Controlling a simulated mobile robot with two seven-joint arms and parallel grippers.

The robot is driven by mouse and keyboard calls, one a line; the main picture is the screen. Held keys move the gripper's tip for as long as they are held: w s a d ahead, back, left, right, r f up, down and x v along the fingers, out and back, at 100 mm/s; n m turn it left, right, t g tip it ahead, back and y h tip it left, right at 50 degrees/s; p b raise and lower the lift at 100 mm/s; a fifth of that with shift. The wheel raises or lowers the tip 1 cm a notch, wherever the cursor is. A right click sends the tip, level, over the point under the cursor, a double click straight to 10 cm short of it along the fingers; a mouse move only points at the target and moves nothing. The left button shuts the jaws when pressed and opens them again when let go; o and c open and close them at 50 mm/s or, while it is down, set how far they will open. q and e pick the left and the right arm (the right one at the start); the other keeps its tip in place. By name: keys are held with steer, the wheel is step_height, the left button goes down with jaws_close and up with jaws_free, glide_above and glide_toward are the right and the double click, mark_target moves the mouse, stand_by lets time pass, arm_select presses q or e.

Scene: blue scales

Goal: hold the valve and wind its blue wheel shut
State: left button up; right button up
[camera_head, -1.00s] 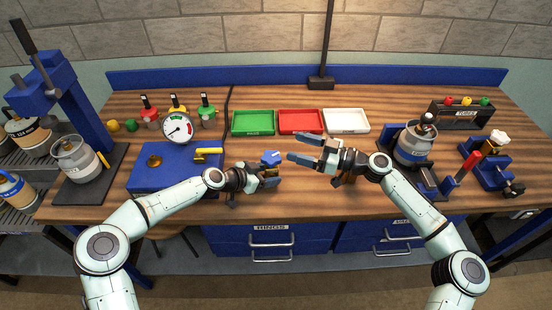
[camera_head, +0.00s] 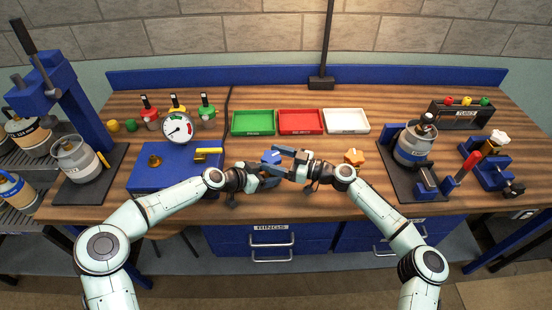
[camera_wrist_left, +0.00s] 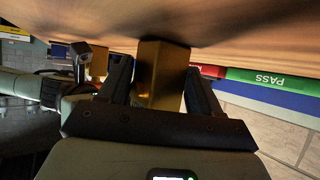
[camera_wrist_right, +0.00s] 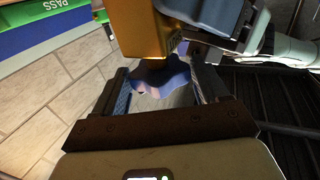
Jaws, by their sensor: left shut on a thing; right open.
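The valve has a brass body (camera_wrist_left: 162,75) and a lobed blue wheel (camera_head: 271,157). My left gripper (camera_head: 268,179) is shut on the brass body and holds the valve near the front middle of the bench. My right gripper (camera_head: 284,162) is open at the valve, coming from the right. In the right wrist view the blue wheel (camera_wrist_right: 160,78) shows between its two fingers, with the brass body (camera_wrist_right: 140,30) beyond. I cannot tell whether the fingers touch the wheel. Much of the valve is hidden by the grippers in the head view.
Green (camera_head: 253,123), red (camera_head: 301,122) and white (camera_head: 347,121) trays stand behind the grippers. A blue block with a gauge (camera_head: 178,128) is at left. An orange knob-like part (camera_head: 354,157) lies right of my right gripper. A gas canister (camera_head: 414,145) stands farther right.

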steer(key=c, duration=0.8)
steer(key=shift+t, duration=0.3)
steer(key=shift+s+a+m+t+h, duration=0.1)
steer(key=shift+m+t+h, duration=0.75)
steer(key=shift+t, duration=0.2)
steer(key=shift+s+a+m+t+h, duration=0.15)
steer(key=shift+m+t+h, duration=0.6)
steer(key=shift+m+t, duration=0.25)
steer(key=shift+s+a+m+t+h, duration=0.1)
steer(key=shift+m+t+h, duration=0.75)
steer(key=shift+t, duration=0.2)
steer(key=shift+m+t+h, duration=0.3)
steer(key=shift+t+h, duration=0.1)
steer(key=shift+h, duration=0.05)
steer(key=shift+d, duration=0.1)
